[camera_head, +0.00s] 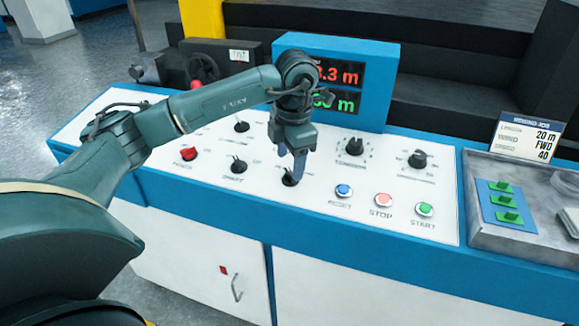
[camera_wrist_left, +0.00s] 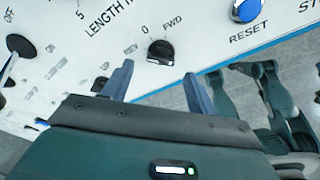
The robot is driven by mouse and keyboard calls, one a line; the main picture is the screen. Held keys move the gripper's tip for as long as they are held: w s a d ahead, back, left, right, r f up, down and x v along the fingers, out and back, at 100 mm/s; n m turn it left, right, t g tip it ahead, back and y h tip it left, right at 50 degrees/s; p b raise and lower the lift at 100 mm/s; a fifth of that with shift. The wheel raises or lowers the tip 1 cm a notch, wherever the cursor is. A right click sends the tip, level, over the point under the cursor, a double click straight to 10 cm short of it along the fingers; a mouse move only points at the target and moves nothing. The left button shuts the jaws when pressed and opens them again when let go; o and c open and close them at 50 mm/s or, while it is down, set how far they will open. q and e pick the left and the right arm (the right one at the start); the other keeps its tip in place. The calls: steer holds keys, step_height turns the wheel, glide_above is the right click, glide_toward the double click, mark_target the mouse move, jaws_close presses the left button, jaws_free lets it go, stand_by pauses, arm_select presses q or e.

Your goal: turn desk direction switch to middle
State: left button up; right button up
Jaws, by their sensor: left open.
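The direction switch is a small black knob (camera_head: 290,178) on the white sloping desk panel, mostly hidden in the head view by my left gripper (camera_head: 298,160). In the left wrist view the knob (camera_wrist_left: 160,51) shows clearly, with REV, 0 and FWD printed around it. I cannot make out which mark it points at. My left gripper (camera_wrist_left: 158,84) is open and empty there, its two fingers apart, pointing toward the knob with the knob between their lines and a little beyond the tips. I see no clear contact. My right gripper is not in view.
Blue RESET (camera_head: 343,190), red STOP (camera_head: 383,199) and green START (camera_head: 424,209) buttons lie to the right. Other knobs (camera_head: 354,147) and a red switch (camera_head: 188,153) share the panel. A blue display box (camera_head: 384,75) stands behind. A card (camera_head: 527,137) reads 20 m, FWD, 40.

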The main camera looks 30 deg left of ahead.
mark_target(289, 173)
arm_select(q)
steer(key=shift+w+a+f, duration=0.1)
steer(key=shift+a+f, duration=0.1)
steer(key=shift+f, duration=1.6)
steer(key=shift+c, duration=0.6)
steer(key=c, duration=0.9)
steer(key=shift+o, duration=0.2)
